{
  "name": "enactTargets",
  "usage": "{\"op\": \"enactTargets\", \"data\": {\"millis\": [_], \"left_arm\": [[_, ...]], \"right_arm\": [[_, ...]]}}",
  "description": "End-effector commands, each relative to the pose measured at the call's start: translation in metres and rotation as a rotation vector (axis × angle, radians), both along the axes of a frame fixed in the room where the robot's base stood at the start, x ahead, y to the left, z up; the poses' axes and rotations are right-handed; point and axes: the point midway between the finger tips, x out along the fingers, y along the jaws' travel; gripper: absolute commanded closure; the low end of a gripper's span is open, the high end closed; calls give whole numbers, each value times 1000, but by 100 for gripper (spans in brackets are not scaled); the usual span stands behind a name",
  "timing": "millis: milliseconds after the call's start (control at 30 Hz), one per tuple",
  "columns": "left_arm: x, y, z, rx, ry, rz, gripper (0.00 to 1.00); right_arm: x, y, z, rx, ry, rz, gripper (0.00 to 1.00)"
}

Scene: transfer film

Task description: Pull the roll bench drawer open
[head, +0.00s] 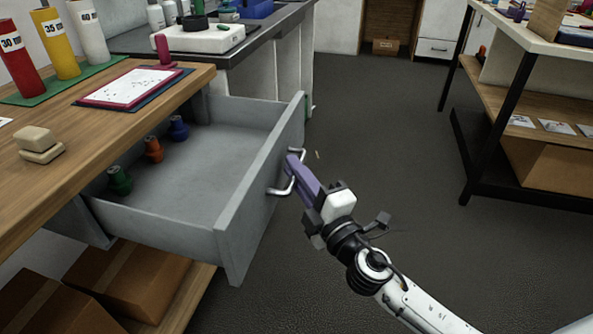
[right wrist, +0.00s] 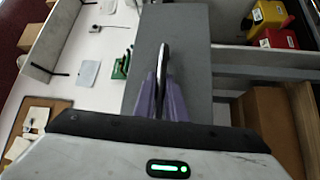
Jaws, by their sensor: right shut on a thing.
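The grey bench drawer (head: 262,197) stands pulled well out from under the wooden bench top (head: 60,155) in the head view. A metal bar handle (head: 284,189) is on its front. My right gripper (head: 292,168), with purple fingers, is shut on the handle. In the right wrist view the purple fingers (right wrist: 162,100) close around the thin handle (right wrist: 163,62) in front of the grey drawer front (right wrist: 190,50). Inside the drawer a green piece (head: 119,181), an orange piece (head: 153,150) and a blue piece (head: 178,128) stand along the left. My left gripper is not in view.
Red, yellow and white rolls (head: 60,44) stand on a green mat on the bench. Cardboard boxes (head: 125,278) sit below the drawer. A black-framed shelf (head: 497,130) stands at right. Dark floor (head: 390,130) between them is clear.

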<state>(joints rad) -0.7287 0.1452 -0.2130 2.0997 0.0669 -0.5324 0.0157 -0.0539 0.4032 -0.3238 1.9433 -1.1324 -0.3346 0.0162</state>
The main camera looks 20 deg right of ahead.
Motion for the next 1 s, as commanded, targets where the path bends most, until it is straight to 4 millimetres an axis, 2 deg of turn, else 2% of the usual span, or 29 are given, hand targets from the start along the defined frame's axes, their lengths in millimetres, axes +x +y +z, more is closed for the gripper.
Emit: {"op": "enactTargets", "data": {"millis": [33, 67, 100, 467, 567, 800, 1000], "left_arm": [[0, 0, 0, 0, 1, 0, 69], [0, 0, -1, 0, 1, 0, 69], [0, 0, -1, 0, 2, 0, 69], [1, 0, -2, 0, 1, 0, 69], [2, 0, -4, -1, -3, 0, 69], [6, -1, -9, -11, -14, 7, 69], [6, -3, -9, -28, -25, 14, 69]], "right_arm": [[0, 1, 0, 0, 1, 3, 100], [0, 1, 0, 0, 1, 3, 88], [0, 1, 0, 0, 1, 3, 82], [-4, 0, -2, 1, 2, 0, 82], [-15, -1, -5, 3, 3, 1, 82], [-59, -5, -13, 2, 4, 1, 82], [-89, -8, -16, 1, 2, 0, 82]]}}
